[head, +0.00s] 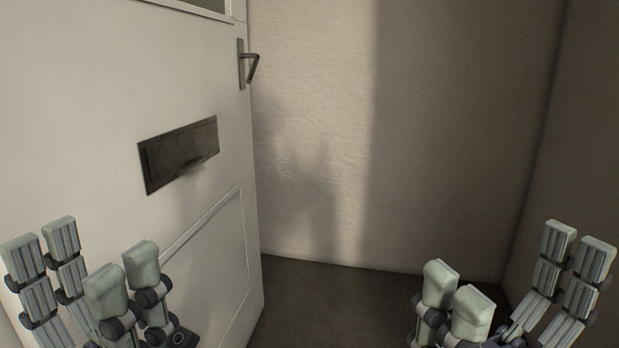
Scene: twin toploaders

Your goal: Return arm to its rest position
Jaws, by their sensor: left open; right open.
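My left gripper (92,268) is at the lower left of the head view, its fingers spread wide with nothing between them. It is in front of the lower part of a white door. My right gripper (508,285) is at the lower right, also spread open and empty, in front of the dark floor and the right wall. Both grippers point upward in the picture and hold nothing. The arm links behind them are mostly out of the frame, so the arms' full pose is hidden.
The white door (95,100) stands at the left, with a dark letter plate (180,153) and a lever handle (250,68). A textured wall (420,130) is behind it, with another wall at the right. Dark floor (330,300) is bare between the grippers.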

